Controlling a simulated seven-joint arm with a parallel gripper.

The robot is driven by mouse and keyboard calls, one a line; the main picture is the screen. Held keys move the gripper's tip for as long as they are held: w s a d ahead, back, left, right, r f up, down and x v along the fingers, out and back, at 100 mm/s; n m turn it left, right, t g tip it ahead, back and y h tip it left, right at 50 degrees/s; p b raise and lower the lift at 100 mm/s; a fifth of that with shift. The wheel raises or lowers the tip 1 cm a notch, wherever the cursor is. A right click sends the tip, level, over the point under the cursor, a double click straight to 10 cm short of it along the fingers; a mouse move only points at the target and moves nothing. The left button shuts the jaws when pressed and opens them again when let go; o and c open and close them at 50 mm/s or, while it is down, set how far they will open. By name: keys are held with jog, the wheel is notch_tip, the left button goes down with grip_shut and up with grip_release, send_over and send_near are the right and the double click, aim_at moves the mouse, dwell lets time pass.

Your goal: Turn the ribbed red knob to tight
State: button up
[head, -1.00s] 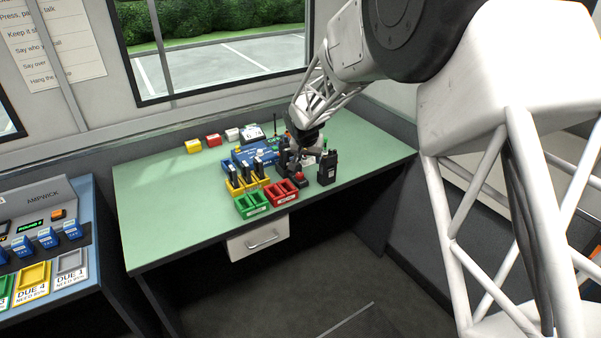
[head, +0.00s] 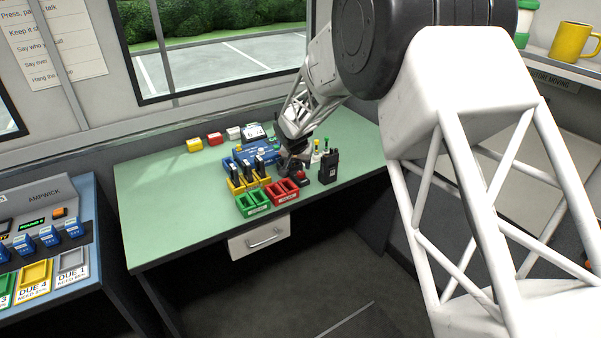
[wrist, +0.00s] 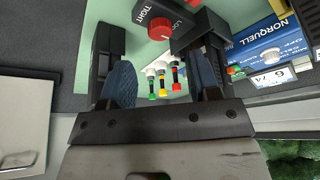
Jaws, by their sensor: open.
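The red knob (wrist: 159,28) sits on a dark base marked TIGHT on one side and LOOSE on the other, at the top of the wrist view. In the head view the knob (head: 301,174) is a small red spot near the front of the green bench. My gripper (wrist: 160,70) is open, its two fingers with blue pads spread apart. The knob shows in line with the gap between them, and I see no finger closed on it. In the head view my gripper (head: 289,164) is just left of the knob, partly lost among dark things.
A black radio (head: 328,167) stands right of the knob. Red bins (head: 281,193), green bins (head: 252,203) and yellow holders with radios (head: 246,180) crowd the left. A blue box (wrist: 272,38) lies behind.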

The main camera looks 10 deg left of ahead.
aim_at(301, 173)
jog(key=shift+x, duration=3.3)
jog(key=c, duration=0.9)
